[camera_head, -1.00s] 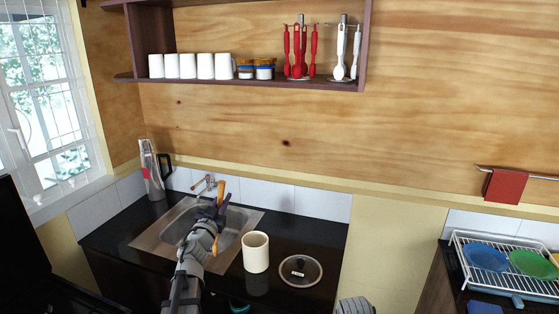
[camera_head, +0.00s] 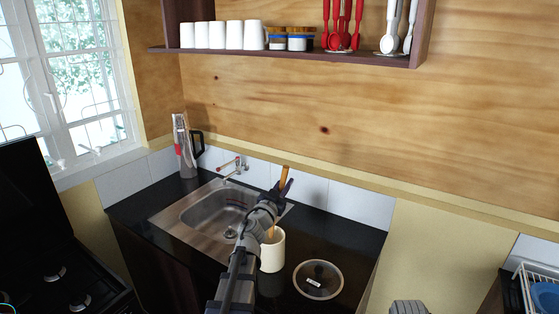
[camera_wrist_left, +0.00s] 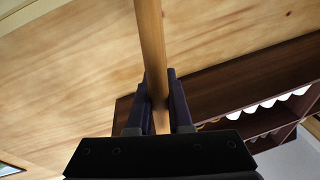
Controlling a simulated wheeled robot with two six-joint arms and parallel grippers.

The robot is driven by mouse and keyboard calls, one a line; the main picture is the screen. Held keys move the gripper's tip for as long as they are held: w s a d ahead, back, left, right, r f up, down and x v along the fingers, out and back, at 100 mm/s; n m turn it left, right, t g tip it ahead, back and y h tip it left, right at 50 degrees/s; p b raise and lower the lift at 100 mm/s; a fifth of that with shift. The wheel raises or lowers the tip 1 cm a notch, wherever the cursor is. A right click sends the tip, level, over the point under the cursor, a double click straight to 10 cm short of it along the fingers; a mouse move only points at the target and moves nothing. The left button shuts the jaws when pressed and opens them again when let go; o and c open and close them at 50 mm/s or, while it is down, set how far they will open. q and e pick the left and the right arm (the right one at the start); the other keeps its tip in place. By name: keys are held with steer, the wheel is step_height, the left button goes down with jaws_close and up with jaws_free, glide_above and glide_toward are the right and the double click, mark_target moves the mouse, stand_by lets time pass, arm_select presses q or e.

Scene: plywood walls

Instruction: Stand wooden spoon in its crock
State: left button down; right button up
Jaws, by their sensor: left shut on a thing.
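My left gripper (camera_head: 281,190) is shut on the wooden spoon (camera_head: 285,174), its upper end showing above the fingers. In the left wrist view the spoon's wooden handle (camera_wrist_left: 151,45) runs between the two dark fingers (camera_wrist_left: 158,108). The spoon's lower part shows below the gripper at the mouth of the cream crock (camera_head: 272,256). The spoon is close to upright, slightly tilted. The crock stands upright on the black counter, partly hidden by my left arm. I cannot tell how far the spoon reaches inside the rim.
The sink (camera_head: 205,215) and tap (camera_head: 235,166) are to the left, with a jug (camera_head: 184,145) behind. A grey part of my right arm shows at the bottom edge.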

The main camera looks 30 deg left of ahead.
arm_select(q)
steer(key=a+r+n+y+p, duration=0.1)
steer(key=a+r+n+p, duration=0.2)
steer(key=a+r+p, duration=0.2)
step_height(320, 180, up, 4)
steer(key=w+p, duration=0.1)
steer(key=p, duration=0.3)
steer(key=shift+a+f+p, duration=0.2)
steer(key=shift+a+p, duration=0.05)
steer(key=shift+p, duration=0.05)
arm_select(e)
step_height(320, 180, up, 9)
steer(key=shift+w+d, duration=0.2)
arm_select(q)
steer(key=shift+f, duration=0.15)
step_height(320, 180, down, 15)
steer(key=b, duration=1.5)
steer(key=shift+f+b, duration=0.2)
steer(key=shift+b, duration=0.15)
arm_select(e)
step_height(320, 180, down, 16)
steer(key=shift+r, duration=0.2)
arm_select(q)
steer(key=c, duration=0.8)
jaws_free()
steer(key=shift+o, duration=0.2)
steer(key=shift+s, duration=0.1)
